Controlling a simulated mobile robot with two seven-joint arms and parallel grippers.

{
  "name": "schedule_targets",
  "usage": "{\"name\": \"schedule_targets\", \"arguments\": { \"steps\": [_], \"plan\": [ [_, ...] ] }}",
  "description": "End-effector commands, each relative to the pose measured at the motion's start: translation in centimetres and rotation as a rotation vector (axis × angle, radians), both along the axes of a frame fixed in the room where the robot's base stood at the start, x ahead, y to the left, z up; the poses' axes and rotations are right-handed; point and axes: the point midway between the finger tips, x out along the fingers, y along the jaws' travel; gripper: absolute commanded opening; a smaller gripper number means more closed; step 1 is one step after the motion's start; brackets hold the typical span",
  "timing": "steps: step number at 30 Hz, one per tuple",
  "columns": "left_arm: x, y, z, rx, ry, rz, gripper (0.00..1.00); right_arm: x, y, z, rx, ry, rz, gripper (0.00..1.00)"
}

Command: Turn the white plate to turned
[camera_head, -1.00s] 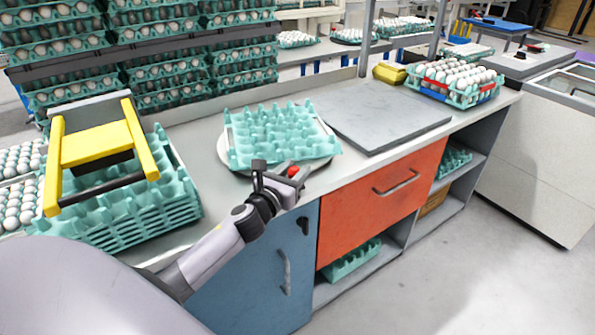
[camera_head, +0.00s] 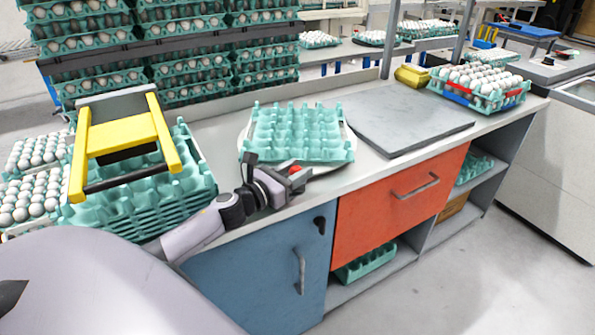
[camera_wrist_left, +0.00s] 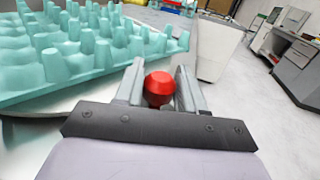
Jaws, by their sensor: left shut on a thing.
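The white plate (camera_head: 322,169) is round and lies flat on the counter, with a teal egg tray (camera_head: 298,132) covering most of it. Only parts of its rim show. A red knob (camera_wrist_left: 158,88) sits by the plate's near edge. My left gripper (camera_head: 290,174) is at the plate's front edge in the head view. In the left wrist view its fingers (camera_wrist_left: 160,92) stand on both sides of the red knob and are shut on it. The tray looks empty and sits askew to the counter edge. My right gripper is in neither view.
A grey slab (camera_head: 405,118) lies right of the plate. A stack of teal trays (camera_head: 195,190) with a yellow-handled frame (camera_head: 128,137) stands at the left. A filled egg tray (camera_head: 485,100) is at the far right. Tall egg stacks stand behind.

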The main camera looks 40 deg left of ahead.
Motion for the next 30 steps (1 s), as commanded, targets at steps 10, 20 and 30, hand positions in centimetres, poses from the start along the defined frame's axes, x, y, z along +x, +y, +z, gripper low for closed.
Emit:
{"name": "schedule_targets", "arguments": {
  "steps": [10,20,30],
  "plan": [
    [0.0,0.0,0.1,0.001,-0.002,-0.001,0.59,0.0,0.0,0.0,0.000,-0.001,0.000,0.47],
    [-0.4,0.1,0.0,0.001,0.000,0.001,0.59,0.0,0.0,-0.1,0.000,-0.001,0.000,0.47],
    [-4.2,0.5,-0.2,0.002,0.002,0.000,0.59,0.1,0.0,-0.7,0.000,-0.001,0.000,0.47]
  ]
}}
